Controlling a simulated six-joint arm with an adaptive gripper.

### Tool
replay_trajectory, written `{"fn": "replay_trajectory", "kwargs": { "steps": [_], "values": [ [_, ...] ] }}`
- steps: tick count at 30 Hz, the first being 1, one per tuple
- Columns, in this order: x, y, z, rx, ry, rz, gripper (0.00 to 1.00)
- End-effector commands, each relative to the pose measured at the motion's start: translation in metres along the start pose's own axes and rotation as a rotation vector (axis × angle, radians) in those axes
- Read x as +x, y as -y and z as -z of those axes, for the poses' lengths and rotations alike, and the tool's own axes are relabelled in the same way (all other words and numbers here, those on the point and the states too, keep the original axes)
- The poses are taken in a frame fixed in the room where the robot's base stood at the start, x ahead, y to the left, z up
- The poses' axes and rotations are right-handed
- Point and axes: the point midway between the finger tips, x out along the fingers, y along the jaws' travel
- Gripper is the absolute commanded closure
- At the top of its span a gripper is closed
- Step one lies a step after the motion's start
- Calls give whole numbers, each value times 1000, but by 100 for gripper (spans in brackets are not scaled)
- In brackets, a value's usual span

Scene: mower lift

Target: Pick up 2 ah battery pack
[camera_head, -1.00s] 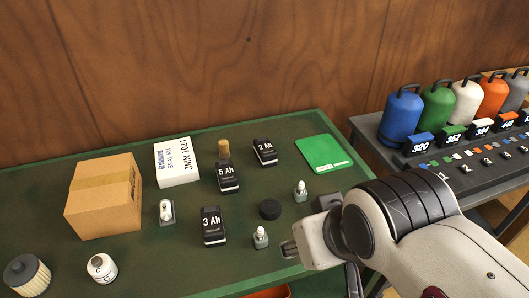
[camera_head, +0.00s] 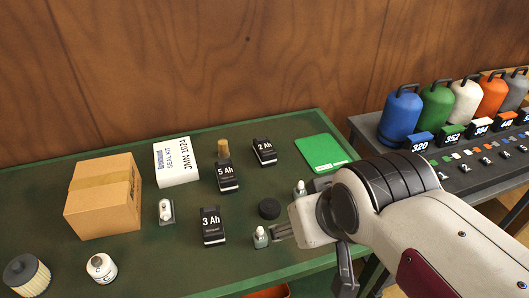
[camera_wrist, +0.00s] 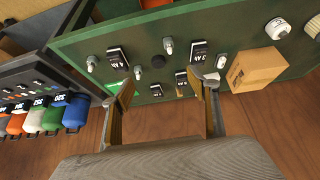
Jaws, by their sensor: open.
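The 2 Ah battery pack (camera_head: 264,151) is a black block with a white label, lying on the green bench right of the 5 Ah pack (camera_head: 227,177). The 3 Ah pack (camera_head: 212,227) lies nearer the front edge. My gripper (camera_head: 299,208) is open and empty, above the bench's front right part, to the right of and nearer than the 2 Ah pack. In the wrist view the open fingers (camera_wrist: 164,84) frame the far side of the bench. A small dark block there, seemingly the 2 Ah pack (camera_wrist: 156,90), shows between them; its label is unreadable.
A green card (camera_head: 322,152) lies at right. Another labelled pack (camera_wrist: 118,57) shows in the wrist view. Gas cylinders (camera_head: 402,117) stand beyond.

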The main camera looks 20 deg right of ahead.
Motion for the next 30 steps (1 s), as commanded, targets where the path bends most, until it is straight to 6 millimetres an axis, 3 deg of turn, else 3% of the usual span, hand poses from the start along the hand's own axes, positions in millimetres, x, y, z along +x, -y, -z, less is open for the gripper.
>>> {"fn": "replay_trajectory", "kwargs": {
  "steps": [15,30],
  "values": [
    [54,-25,99,5,-118,-59,40],
    [123,-49,181,-9,-239,-88,40]
  ]
}}
